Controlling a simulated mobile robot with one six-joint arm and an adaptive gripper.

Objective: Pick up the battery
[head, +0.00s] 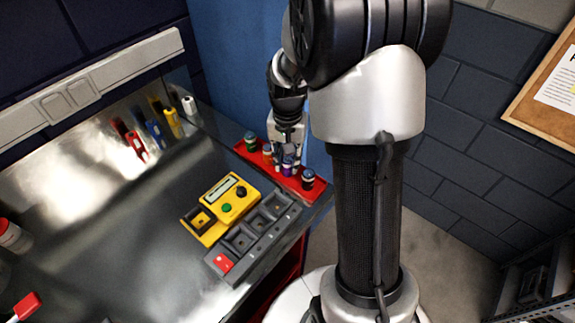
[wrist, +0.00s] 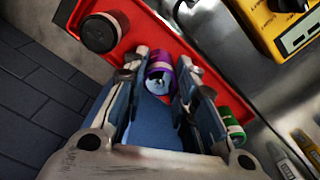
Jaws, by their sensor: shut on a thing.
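A purple battery (wrist: 158,74) with a pale metal end sits between the fingers of my gripper (wrist: 160,66) in the wrist view. The fingers are shut on it, one on each side. In the head view the purple battery (head: 288,160) shows just below my gripper (head: 286,146), over the red tray (head: 277,171). I cannot tell whether it still touches the tray. A dark-topped cylinder (wrist: 99,33) and a green-banded one (wrist: 232,127) are in the tray on either side of my gripper.
A yellow tester (head: 232,199) and a grey block with square slots and a red patch (head: 240,242) are on the metal bench beside the tray. Several coloured tools or markers (head: 155,134) lie near the back wall. The bench's left middle (head: 80,210) is clear.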

